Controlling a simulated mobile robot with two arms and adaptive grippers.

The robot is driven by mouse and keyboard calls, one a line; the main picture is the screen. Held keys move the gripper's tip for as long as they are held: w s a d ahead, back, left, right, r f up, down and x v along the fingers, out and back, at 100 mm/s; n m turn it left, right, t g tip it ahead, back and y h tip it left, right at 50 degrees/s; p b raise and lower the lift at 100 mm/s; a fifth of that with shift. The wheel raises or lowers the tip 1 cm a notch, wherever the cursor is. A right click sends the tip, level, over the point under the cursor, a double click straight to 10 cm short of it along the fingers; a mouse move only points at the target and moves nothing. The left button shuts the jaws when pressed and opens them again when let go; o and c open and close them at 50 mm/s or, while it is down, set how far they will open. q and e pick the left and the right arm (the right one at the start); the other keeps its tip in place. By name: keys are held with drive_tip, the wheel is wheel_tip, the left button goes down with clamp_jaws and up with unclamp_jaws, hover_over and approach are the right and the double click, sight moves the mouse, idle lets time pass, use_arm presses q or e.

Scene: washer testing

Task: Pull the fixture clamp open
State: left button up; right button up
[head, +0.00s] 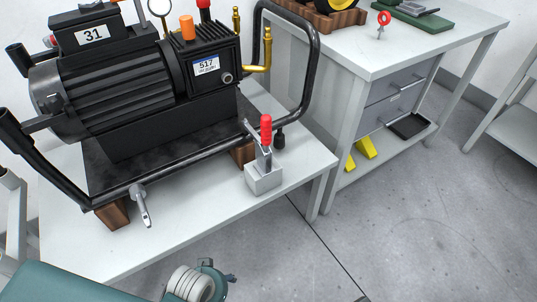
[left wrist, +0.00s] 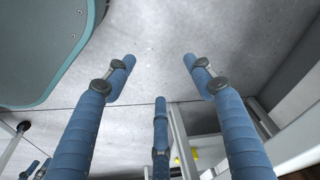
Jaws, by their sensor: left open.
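The fixture clamp (head: 263,178) stands on the front right part of the white workbench (head: 215,205), beside the black machine's frame. It has a grey block base, a metal linkage and a red handle (head: 266,129) that points up. Its metal arm reaches toward the frame's black tube; whether it touches is hard to tell. My left gripper (left wrist: 160,68) shows in the left wrist view with its blue fingers spread apart and nothing between them. Bare floor lies beyond the fingers, and the clamp is not in that view. My right gripper is in neither view.
The black machine (head: 105,90) sits in a tubular frame on wooden blocks. A silver lever (head: 141,204) hangs at the frame's front. A second bench (head: 400,50) with drawers (head: 395,100) stands at the back right. The floor (head: 420,210) on the right is clear.

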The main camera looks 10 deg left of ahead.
use_arm(q)
drive_tip(key=shift+w+b+v, duration=0.3)
drive_tip(key=shift+b+v, duration=0.95)
drive_tip(key=shift+b, duration=1.8)
drive_tip(key=m+t+h+b, duration=0.3)
drive_tip(key=m+t+h, duration=0.2)
drive_tip(key=t+h, duration=0.6)
approach(264, 130)
drive_tip(key=d+t+y, duration=0.1)
drive_tip(key=x, duration=1)
drive_tip(key=shift+w+d, duration=0.25)
drive_tip(key=shift+w, duration=0.1)
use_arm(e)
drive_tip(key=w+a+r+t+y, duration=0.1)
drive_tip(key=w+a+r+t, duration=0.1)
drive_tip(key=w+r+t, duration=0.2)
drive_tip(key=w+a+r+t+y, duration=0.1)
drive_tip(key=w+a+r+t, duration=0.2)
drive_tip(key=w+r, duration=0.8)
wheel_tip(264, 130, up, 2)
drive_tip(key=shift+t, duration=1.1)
use_arm(q)
clamp_jaws()
